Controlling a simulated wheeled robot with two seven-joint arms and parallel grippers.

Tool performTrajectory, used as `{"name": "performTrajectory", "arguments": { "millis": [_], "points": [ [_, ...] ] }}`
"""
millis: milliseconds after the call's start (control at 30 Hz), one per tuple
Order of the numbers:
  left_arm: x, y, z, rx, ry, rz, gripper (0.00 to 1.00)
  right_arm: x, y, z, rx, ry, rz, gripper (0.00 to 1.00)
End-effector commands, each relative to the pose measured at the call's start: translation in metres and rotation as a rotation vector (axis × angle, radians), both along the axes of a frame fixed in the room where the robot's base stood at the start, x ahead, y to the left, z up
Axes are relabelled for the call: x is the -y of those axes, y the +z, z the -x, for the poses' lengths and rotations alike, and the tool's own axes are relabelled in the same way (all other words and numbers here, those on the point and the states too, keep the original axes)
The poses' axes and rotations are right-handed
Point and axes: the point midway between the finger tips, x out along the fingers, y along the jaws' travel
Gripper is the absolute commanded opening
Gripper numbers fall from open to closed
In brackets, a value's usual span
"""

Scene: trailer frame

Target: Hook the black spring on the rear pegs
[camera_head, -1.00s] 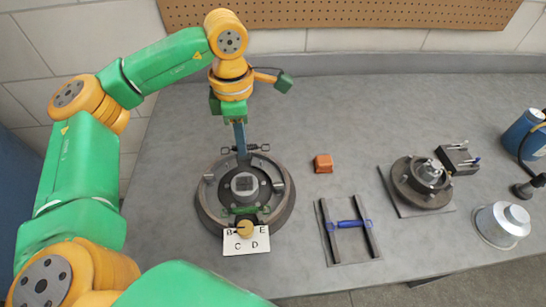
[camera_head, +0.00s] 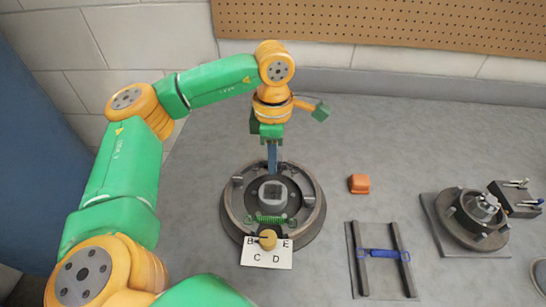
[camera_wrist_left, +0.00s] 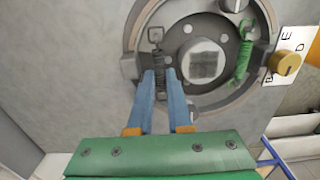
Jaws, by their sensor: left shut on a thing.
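My left gripper (camera_head: 272,171) points down at the rear part of the round drum assembly (camera_head: 313,215), behind its square hub (camera_head: 272,193). Its blue fingers are shut on the black spring (camera_wrist_left: 157,63), which shows at the fingertips in the left wrist view. One end loop of the spring shows; I cannot tell whether it is round a peg. In the head view the fingers and dark parts hide the spring. A green spring (camera_head: 270,220) lies across the front of the drum, also seen in the left wrist view (camera_wrist_left: 243,55). My right gripper is not in view.
A lettered card (camera_head: 266,258) with a yellow knob (camera_head: 267,239) sits at the drum's front. To the right are an orange block (camera_head: 359,184), a rack with a blue spring (camera_head: 382,254) and a second hub assembly (camera_head: 478,218). Grey table is clear between them.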

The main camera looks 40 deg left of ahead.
Motion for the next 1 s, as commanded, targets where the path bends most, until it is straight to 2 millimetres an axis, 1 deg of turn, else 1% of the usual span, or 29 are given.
{"name": "performTrajectory", "arguments": {
  "millis": [167, 800, 1000],
  "points": [
    [-0.0003, -0.0003, 0.0003, -0.001, 0.0, 0.001, 0.0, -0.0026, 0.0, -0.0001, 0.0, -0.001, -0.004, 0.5],
    [-0.0003, 0.0002, 0.0003, -0.001, 0.0, -0.001, 0.0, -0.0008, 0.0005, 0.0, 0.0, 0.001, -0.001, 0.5],
    [-0.0002, -0.005, 0.0003, 0.0, 0.0, 0.0, 0.0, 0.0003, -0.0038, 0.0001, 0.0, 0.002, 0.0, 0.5]
  ]
}}
